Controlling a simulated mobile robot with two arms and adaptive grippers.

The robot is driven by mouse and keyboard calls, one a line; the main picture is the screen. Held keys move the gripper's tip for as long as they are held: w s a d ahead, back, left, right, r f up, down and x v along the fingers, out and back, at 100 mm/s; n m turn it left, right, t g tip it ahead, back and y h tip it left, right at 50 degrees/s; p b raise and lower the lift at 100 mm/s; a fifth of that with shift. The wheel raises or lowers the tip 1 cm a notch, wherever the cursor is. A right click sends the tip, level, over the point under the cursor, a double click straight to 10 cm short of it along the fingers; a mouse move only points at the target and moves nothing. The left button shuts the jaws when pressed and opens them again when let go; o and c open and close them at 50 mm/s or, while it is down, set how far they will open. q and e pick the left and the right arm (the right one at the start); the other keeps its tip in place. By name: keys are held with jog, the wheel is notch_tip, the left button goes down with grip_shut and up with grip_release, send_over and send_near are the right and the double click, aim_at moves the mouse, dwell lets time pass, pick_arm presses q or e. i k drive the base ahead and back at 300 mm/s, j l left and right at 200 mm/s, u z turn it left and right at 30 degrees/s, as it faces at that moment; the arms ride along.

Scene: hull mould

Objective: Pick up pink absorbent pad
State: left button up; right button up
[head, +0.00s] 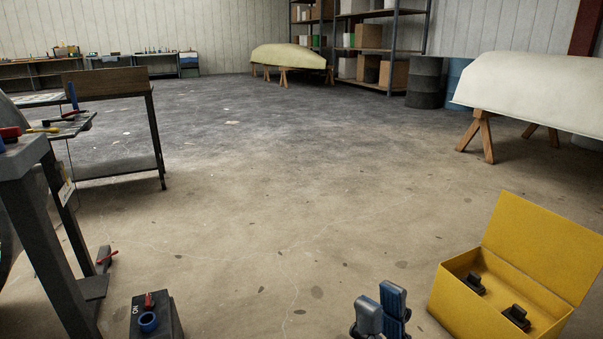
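I see no pink absorbent pad in the head view. My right gripper (381,312) shows at the bottom edge, right of the middle, as two blue-grey fingers side by side over the floor. Its lower part is cut off by the frame, and I cannot tell whether the fingers are open or shut. No pink thing shows at it. My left gripper is not in view.
An open yellow box (511,293) with two black items stands right of my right gripper. A dark box (170,325) with red and blue items is at bottom left. Workbenches (110,82) line the left; a pale hull (535,88) rests on trestles at right. The middle floor is clear.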

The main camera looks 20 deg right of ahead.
aim_at(515, 314)
jog(key=i+l+z, duration=0.1)
jog(key=i+z, duration=0.2)
jog(key=z, duration=0.15)
jog(key=i+z, duration=0.25)
jog(key=z, duration=0.15)
jog(key=i+j+z, duration=0.1)
jog(key=i+z, duration=0.2)
jog(key=z, duration=0.15)
jog(key=i+j+z, duration=0.2)
jog(key=z, duration=0.2)
jog(key=i+j+z, duration=0.3)
jog(key=z, duration=0.15)
jog(key=i+j+z, duration=0.15)
jog(key=z, duration=0.25)
jog(key=i+j+z, duration=0.25)
jog(key=z, duration=0.2)
jog(key=i+j+z, duration=0.15)
jog(key=j+z, duration=0.25)
jog(key=i+j+z, duration=0.1)
jog(key=j+z, duration=0.15)
jog(key=z, duration=0.15)
jog(key=j+z, duration=0.4)
jog(key=i+j+z, duration=0.1)
jog(key=j+z, duration=0.25)
jog(key=j, duration=0.45)
